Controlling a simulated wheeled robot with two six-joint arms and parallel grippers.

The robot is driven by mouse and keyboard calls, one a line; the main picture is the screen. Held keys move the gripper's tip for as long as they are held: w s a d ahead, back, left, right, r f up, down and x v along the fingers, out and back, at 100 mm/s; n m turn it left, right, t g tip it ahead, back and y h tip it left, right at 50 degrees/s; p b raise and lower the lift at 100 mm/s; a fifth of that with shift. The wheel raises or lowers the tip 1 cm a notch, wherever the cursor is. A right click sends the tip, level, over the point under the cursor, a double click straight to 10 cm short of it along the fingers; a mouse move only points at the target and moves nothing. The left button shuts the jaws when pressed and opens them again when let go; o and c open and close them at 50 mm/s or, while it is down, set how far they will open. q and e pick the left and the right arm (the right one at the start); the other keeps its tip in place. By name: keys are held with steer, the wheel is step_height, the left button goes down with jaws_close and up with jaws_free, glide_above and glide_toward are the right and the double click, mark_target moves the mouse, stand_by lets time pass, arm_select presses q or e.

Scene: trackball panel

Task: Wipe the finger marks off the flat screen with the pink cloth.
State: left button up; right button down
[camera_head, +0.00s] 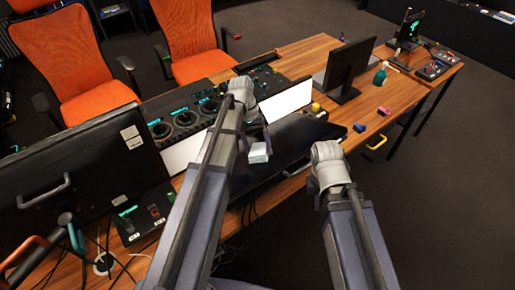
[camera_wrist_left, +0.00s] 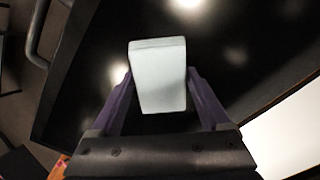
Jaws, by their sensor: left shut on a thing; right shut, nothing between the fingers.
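The flat screen (camera_head: 285,145) is a dark glossy panel lying on the wooden table. Its black surface fills much of the left wrist view (camera_wrist_left: 230,50), with bright spots that may be reflections; I cannot make out finger marks. My left gripper (camera_head: 258,150) is shut on a pale whitish block (camera_wrist_left: 160,80), held above the screen.
A large monitor (camera_head: 85,170) stands at left. A small blue block (camera_head: 360,127) and a yellow handle (camera_head: 376,142) are at the table's right edge. A smaller monitor (camera_head: 348,65), a green bottle (camera_head: 381,75) and a control panel (camera_head: 195,115) are further back.

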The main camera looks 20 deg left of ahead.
arm_select(q)
steer(key=shift+w+d+r, duration=0.1)
steer(key=shift+w+d, duration=0.5)
steer(key=shift+w, duration=0.15)
steer(key=shift+w+d, duration=0.55)
steer(key=shift+w, duration=0.2)
steer(key=shift+s+f, duration=0.1)
steer(key=shift+f, duration=0.1)
steer(key=shift+s, duration=0.1)
steer(key=shift+s+a+r, duration=0.15)
steer(key=shift+s+a, duration=1.1)
steer(key=shift+s, duration=0.2)
steer(key=p+v, duration=0.5)
steer(key=v, duration=0.1)
steer(key=shift+p, duration=0.3)
